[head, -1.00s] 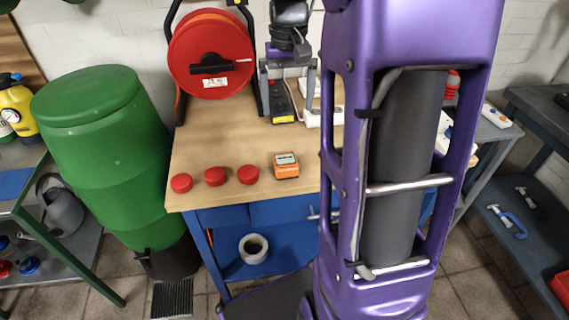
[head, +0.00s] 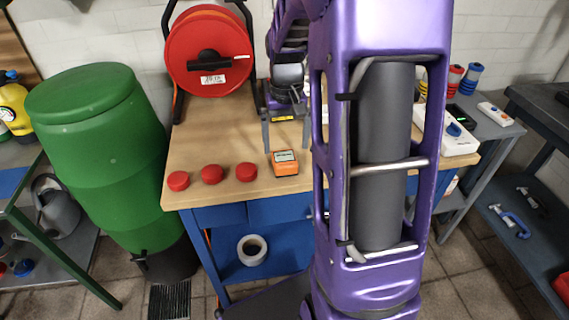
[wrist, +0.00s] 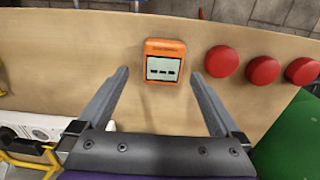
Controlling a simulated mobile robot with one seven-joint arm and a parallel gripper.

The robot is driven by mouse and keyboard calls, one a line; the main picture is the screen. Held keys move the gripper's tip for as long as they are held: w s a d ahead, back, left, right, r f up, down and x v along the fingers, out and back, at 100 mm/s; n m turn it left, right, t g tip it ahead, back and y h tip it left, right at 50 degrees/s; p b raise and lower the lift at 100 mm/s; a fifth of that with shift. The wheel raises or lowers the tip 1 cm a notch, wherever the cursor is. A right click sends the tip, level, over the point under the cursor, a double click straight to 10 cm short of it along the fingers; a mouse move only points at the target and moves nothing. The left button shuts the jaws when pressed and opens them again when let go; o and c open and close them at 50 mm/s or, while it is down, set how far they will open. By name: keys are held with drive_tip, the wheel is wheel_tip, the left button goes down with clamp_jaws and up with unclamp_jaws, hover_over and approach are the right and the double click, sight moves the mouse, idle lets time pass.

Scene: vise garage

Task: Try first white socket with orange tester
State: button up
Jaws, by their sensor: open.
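The orange tester (head: 285,162), a small box with a grey display, lies on the wooden workbench near its front edge. It also shows in the wrist view (wrist: 165,61), with its screen facing up. My gripper (head: 286,143) is open and empty, just behind and above the tester. In the wrist view its fingers (wrist: 160,76) stand apart on either side of the tester's near part, not visibly touching it. A white socket strip (wrist: 35,126) shows at the left of the wrist view. Another white strip (head: 460,138) with a blue part shows right in the head view; I cannot tell which is first.
Several red round caps (head: 211,174) lie left of the tester. A red cable reel (head: 210,60) stands at the back left of the workbench (head: 235,130), and a green barrel (head: 95,150) stands beside it. Another white strip (head: 494,113) lies on the grey side table. My arm hides the bench's middle.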

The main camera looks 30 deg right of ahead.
sight(284, 157)
drive_tip(key=f, duration=0.3)
drive_tip(key=f+b, duration=0.1)
drive_tip(key=f, duration=0.1)
drive_tip(key=shift+a+f, duration=0.1)
drive_tip(key=shift+a, duration=0.15)
drive_tip(key=shift+c, duration=0.3)
drive_tip(key=c, duration=1.2)
